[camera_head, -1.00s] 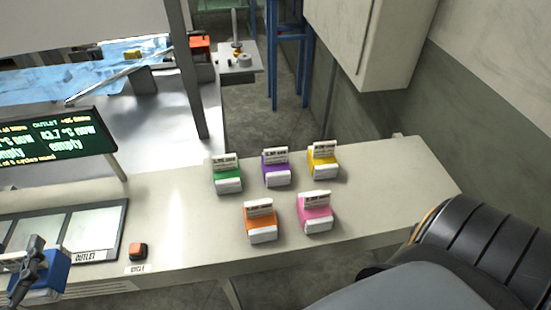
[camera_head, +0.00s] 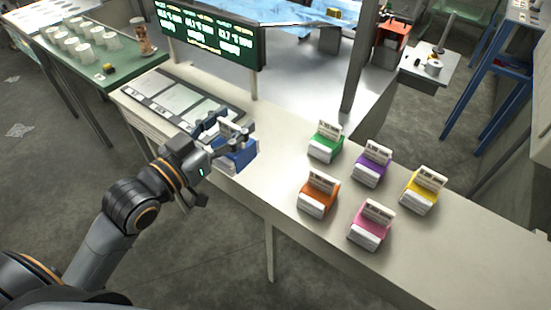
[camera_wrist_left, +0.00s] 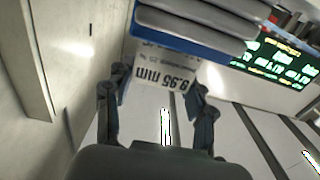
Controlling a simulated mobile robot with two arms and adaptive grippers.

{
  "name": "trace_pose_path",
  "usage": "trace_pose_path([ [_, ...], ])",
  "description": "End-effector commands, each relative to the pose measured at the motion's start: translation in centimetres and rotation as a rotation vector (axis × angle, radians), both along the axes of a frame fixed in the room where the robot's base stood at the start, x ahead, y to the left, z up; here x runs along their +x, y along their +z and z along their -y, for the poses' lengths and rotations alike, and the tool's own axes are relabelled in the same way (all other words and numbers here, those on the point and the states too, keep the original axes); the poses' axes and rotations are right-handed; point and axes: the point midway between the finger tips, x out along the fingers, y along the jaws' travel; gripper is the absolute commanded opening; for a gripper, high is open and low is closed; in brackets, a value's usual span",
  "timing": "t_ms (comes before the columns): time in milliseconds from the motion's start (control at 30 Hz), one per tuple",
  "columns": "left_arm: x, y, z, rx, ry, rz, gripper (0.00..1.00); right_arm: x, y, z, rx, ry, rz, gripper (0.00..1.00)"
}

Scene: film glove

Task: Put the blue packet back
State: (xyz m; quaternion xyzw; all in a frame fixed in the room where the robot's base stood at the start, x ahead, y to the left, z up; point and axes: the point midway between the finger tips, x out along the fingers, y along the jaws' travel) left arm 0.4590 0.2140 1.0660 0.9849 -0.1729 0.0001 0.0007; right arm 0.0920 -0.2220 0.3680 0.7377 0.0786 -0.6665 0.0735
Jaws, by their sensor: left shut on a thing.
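My left gripper (camera_head: 226,128) is shut on the blue packet (camera_head: 240,156), which has a white label card on top. It holds the packet near the counter's front edge, by the right end of the panel. In the left wrist view the fingers (camera_wrist_left: 158,88) are on both sides of the label card, marked 9.95 mm, with the packet's blue body (camera_wrist_left: 180,42) beyond. I cannot tell the height over the counter (camera_head: 275,187). Green (camera_head: 323,148), purple (camera_head: 370,168), yellow (camera_head: 421,197), orange (camera_head: 316,202) and pink (camera_head: 368,234) packets stand to the right. My right gripper is out of view.
A post (camera_head: 366,60) rises behind the counter. A green table (camera_head: 95,60) with white cups is at far left. Counter space between the blue and orange packets looks clear.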

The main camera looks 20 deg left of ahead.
Motion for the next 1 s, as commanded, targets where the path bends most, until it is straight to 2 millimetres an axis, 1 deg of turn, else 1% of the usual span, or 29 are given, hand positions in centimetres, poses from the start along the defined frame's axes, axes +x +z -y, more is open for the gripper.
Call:
trace_pose_path([
  [33, 0.7, -1.0, 0.7, -0.005, -0.001, 0.011, 0.0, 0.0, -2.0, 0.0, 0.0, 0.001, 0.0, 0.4],
  [200, 2.9, -2.3, 3.1, -0.006, -0.003, 0.008, 0.0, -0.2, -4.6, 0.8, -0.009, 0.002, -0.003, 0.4],
  [233, 3.3, -2.7, 3.3, -0.007, 0.0, -0.002, 0.0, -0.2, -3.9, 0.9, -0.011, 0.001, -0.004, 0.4],
  [267, 3.6, -3.3, 3.7, -0.006, -0.001, -0.006, 0.0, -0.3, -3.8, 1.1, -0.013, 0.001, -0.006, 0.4],
  [400, 4.9, -5.5, 5.0, -0.003, 0.0, -0.002, 0.0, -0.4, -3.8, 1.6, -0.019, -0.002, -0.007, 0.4],
  [633, 5.8, -7.1, 6.0, -0.002, -0.001, -0.001, 0.0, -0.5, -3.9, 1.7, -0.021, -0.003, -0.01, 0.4],
  [700, 6.3, -7.9, 6.5, -0.002, 0.0, -0.002, 0.0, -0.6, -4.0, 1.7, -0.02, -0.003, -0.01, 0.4],
  [833, 6.1, -10.0, 6.3, 0.0, -0.001, -0.004, 0.0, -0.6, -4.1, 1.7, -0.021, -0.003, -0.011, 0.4],
  [900, 6.1, -10.6, 6.4, 0.0, -0.001, -0.002, 0.0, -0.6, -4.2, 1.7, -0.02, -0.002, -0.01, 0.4],
  [1000, 6.1, -10.7, 6.3, 0.001, -0.001, 0.001, 0.0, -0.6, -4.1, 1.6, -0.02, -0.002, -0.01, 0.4],
])
